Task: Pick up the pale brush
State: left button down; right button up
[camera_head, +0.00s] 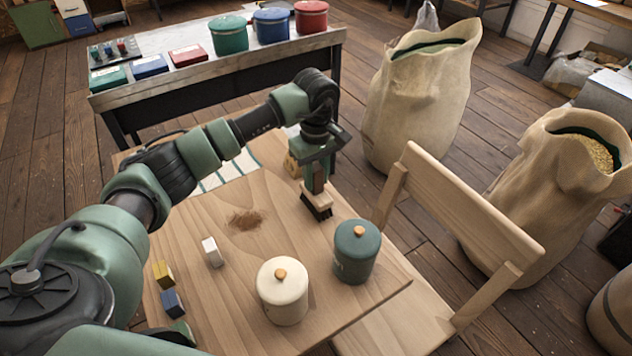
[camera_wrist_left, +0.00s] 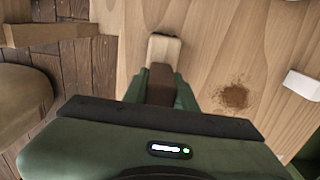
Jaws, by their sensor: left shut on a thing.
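The pale brush (camera_head: 316,199) has a light wooden body and dark bristles pointing down. My left gripper (camera_head: 316,184) is shut on it from above, near the far right part of the wooden table (camera_head: 215,300). I cannot tell whether the bristles touch the table top. In the left wrist view the pale end of the brush (camera_wrist_left: 164,48) sticks out beyond my left gripper (camera_wrist_left: 160,84), and the gripper body hides the rest. My right gripper is not in view.
A brown powder heap (camera_head: 246,219) lies left of the brush. A white block (camera_head: 212,252), a cream canister (camera_head: 283,296) and a teal canister (camera_head: 356,252) stand nearer. A wooden chair (camera_head: 470,215) is at the right edge. A striped cloth (camera_head: 228,172) lies behind.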

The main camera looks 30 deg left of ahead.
pick_arm(q)
notch_tip(320, 180, up, 20)
dwell(0.4)
